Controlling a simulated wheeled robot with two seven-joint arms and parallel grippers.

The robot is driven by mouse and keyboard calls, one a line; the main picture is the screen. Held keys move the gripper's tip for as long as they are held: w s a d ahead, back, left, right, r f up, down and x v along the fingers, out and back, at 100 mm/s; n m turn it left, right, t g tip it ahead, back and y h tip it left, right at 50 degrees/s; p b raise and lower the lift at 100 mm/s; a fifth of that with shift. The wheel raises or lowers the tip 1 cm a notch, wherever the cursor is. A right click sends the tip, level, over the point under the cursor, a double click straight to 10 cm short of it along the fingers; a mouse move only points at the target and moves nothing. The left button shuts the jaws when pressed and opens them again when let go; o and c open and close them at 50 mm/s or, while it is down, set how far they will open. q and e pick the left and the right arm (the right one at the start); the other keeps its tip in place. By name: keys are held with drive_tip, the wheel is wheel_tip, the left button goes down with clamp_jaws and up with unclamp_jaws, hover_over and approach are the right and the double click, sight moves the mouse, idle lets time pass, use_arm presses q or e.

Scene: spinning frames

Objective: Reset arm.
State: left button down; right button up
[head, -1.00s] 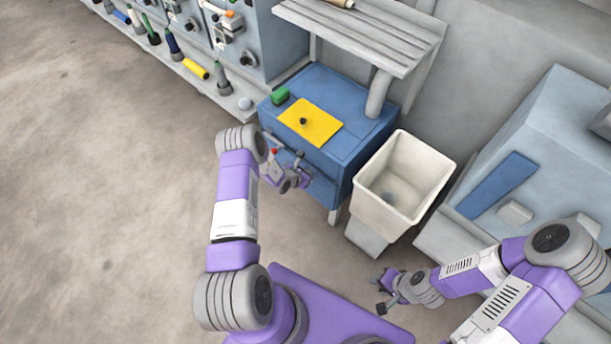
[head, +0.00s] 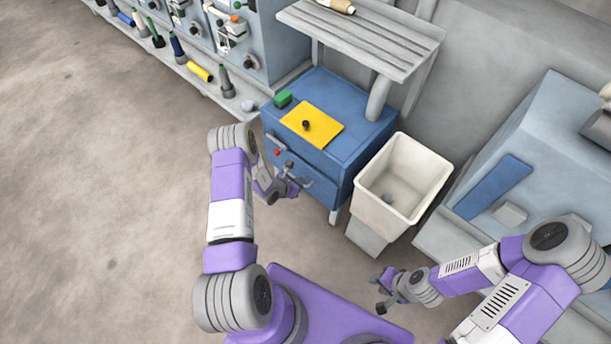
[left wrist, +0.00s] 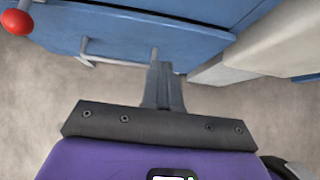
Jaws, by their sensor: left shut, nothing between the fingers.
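My left gripper (head: 298,187) is shut and empty, just in front of the blue cabinet (head: 352,152) at its drawer side. In the left wrist view its fingers (left wrist: 160,80) are together, pointing at the cabinet's lower edge beside a grey bar handle (left wrist: 120,60). My right gripper (head: 380,290) hangs low at the bottom middle, over the floor near the white bin. Its fingers look apart.
A white bin (head: 425,178) stands right of the cabinet. The spinning frame (head: 250,65) with bobbins is at upper left. Floor at left is clear.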

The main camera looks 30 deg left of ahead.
use_arm(q)
drive_tip(key=p+v, duration=0.1)
drive_tip(key=v, duration=0.5)
drive_tip(key=shift+p, duration=0.3)
